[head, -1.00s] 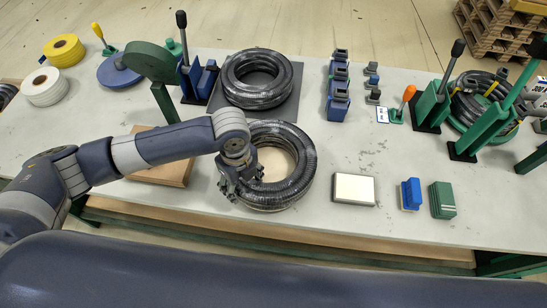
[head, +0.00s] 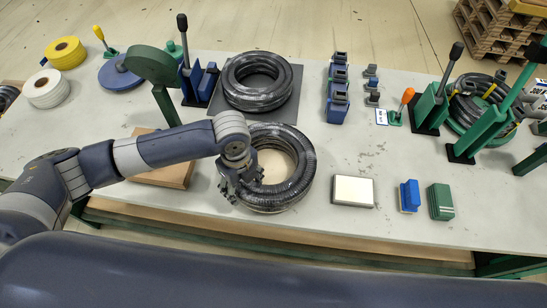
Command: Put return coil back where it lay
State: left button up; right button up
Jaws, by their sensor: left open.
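Two black hose coils lie on the workbench, and no label shows which is the return coil. The nearer coil (head: 294,183) lies flat on the bare bench top at the middle. The farther coil (head: 258,97) lies flat on a dark square mat (head: 296,74) behind it. My left gripper (head: 240,190) is open at the left side of the nearer coil, with its fingers down over the coil's ring. The arm hides part of that ring, and I cannot tell if the fingers touch it. My right gripper is not in view.
A wooden block (head: 163,177) lies beneath my left arm. A white-topped box (head: 352,190), a blue brush-like block (head: 409,195) and a green block (head: 440,201) stand to the right. Blue and green lever tools stand along the back. The bench right of the nearer coil is mostly clear.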

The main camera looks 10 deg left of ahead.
pick_arm(q)
jog(key=shift+p, duration=0.45)
dwell(0.3)
grip_shut()
jog(key=shift+w+d+r, duration=0.1)
jog(key=shift+w+r, duration=0.05)
jog(key=shift+w, duration=0.1)
jog(key=shift+s+r+p, duration=0.1)
jog(key=shift+r+p, duration=0.45)
jog(key=shift+p, duration=0.3)
jog(key=shift+r, duration=0.15)
jog(key=shift+r+p, duration=0.9)
jog(key=shift+p, duration=0.4)
jog(key=shift+r+p, duration=1.95)
jog(key=shift+p, duration=0.35)
